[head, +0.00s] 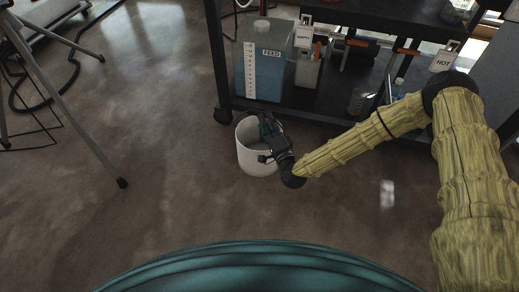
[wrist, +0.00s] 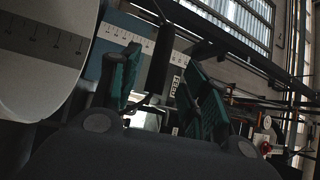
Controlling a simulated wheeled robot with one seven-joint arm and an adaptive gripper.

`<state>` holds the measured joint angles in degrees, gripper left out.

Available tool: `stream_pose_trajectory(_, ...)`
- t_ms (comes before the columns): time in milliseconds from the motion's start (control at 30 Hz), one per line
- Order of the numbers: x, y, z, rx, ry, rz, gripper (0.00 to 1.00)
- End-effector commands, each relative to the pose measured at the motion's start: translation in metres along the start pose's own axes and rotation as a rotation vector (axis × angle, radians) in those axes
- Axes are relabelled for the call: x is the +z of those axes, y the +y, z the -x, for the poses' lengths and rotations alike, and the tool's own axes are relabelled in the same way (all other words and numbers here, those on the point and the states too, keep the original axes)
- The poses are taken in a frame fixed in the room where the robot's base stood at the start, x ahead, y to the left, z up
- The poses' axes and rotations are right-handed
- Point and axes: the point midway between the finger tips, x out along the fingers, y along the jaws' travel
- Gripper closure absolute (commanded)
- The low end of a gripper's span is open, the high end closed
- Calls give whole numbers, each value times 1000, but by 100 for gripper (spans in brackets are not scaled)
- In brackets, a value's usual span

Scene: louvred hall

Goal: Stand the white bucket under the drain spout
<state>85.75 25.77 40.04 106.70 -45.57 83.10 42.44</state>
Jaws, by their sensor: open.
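The white bucket (head: 246,160) stands upright on the floor in front of the rack, left of centre in the head view. In the wrist view its white wall with dark scale marks (wrist: 45,40) fills the upper left. My gripper (head: 268,128) overlaps the bucket's right part in the head view. In the wrist view my gripper (wrist: 160,88) is open, with the bucket to the left of the left finger and not between the fingers. Whether they touch is unclear. Orange-handled valves with tags sit along the rack; I cannot make out which one has the drain spout.
A blue FEED tank (head: 265,75) stands on the black rack's lower shelf (head: 325,104) behind the bucket. A HOT tag (head: 444,61) hangs at the right. A tripod leg (head: 75,105) stands at the left. The floor (head: 170,180) between is clear.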

Motion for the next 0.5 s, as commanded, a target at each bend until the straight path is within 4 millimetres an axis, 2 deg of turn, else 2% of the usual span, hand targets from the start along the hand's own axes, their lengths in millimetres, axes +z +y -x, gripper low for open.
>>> stream_pose_trajectory(500,1,2,-48,-1,1,0,54)
